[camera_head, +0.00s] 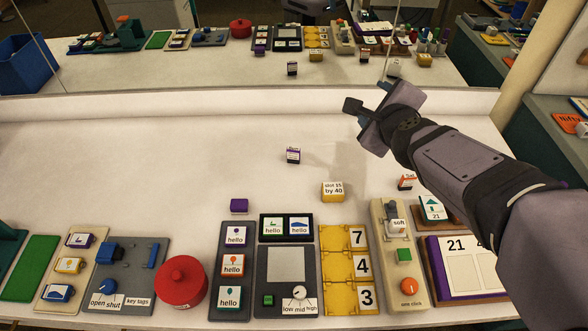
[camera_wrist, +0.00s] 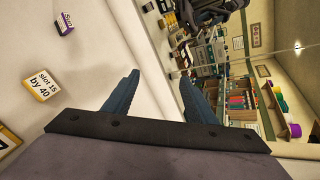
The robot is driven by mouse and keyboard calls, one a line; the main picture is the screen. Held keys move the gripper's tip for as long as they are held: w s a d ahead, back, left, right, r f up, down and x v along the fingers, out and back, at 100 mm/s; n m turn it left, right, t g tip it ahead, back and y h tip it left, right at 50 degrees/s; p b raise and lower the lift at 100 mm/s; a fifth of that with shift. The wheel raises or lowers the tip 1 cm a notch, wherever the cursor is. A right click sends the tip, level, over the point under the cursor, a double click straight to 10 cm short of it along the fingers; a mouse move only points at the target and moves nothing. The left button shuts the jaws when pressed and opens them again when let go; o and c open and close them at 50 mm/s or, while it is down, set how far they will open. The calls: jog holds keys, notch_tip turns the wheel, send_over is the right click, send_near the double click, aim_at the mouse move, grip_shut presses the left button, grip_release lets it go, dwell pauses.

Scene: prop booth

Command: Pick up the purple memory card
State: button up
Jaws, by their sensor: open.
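A small block with a purple top and a white labelled front (camera_head: 293,155) stands alone on the white table, left of and nearer than my gripper. It also shows at the upper left of the wrist view (camera_wrist: 65,22). I cannot tell which of these is the purple memory card. My gripper (camera_head: 366,96) is open and raised over the back of the table. In the wrist view its fingers (camera_wrist: 158,74) are apart with nothing between them.
A yellow block marked "slot 15 by 40" (camera_head: 332,191) stands in the middle. An orange-and-white block (camera_head: 407,182) sits to the right. A red round container (camera_head: 181,282) and several panels line the front. A mirror behind repeats the scene. The left middle is clear.

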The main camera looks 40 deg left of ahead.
jog(key=s+a+f+m+t+h+b, duration=0.2)
jog(key=s+a+f+m+b, duration=0.45)
jog(key=s+a+m, duration=0.7)
jog(key=p, duration=0.1)
send_near(293, 157)
jog(key=x, duration=0.3)
jog(key=shift+w+r+m, duration=0.2)
jog(key=shift+r+m, duration=0.05)
jog(key=shift+r, duration=0.05)
jog(key=shift+a+f, duration=0.1)
jog(key=shift+f, duration=0.4)
jog(key=shift+p+x, duration=1.05)
jog(key=shift+x, duration=2.6)
jog(key=c, duration=1.1)
